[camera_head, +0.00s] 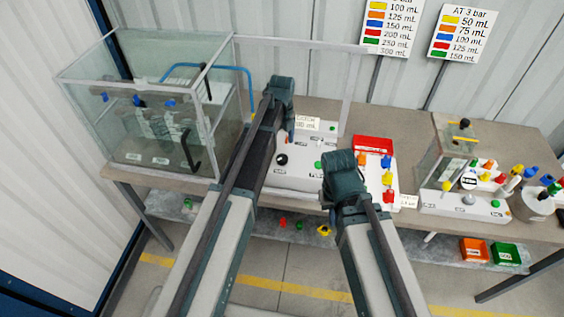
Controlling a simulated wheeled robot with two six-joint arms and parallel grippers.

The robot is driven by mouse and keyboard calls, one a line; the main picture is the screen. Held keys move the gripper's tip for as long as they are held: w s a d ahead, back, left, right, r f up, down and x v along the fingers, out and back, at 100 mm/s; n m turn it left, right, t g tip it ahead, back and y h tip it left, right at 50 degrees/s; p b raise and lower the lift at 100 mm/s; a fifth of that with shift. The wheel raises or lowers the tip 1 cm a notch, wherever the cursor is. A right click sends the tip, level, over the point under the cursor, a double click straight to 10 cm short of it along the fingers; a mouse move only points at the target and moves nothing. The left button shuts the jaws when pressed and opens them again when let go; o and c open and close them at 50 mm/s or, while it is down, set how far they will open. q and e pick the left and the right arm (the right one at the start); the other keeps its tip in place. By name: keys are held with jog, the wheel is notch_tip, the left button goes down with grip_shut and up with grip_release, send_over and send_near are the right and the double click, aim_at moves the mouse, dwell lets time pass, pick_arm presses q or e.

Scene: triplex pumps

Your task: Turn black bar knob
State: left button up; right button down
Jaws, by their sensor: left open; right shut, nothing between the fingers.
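A small dark knob (281,159) sits on the white panel (300,178) on the table, between my two arms; it looks like the black bar knob, but its bar shape is too small to make out. My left gripper (289,124) is above and behind this knob, near the panel's back edge, and is open. My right gripper (331,202) is at the panel's front, right of the knob, and is shut and empty. Both grippers are apart from the knob. My wrists largely hide the fingertips.
A glass cabinet (140,110) with black handles stands at the left. A red box (372,145) and coloured knobs sit at the panel's right. Another station (465,200) with a clear box stands further right. Orange (473,250) and green (504,254) bins are below. Bare table lies between stations.

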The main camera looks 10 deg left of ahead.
aim_at(282, 158)
pick_arm(q)
notch_tip(282, 158, down, 7)
jog(key=b, duration=0.6)
jog(key=shift+f, duration=0.1)
grip_shut()
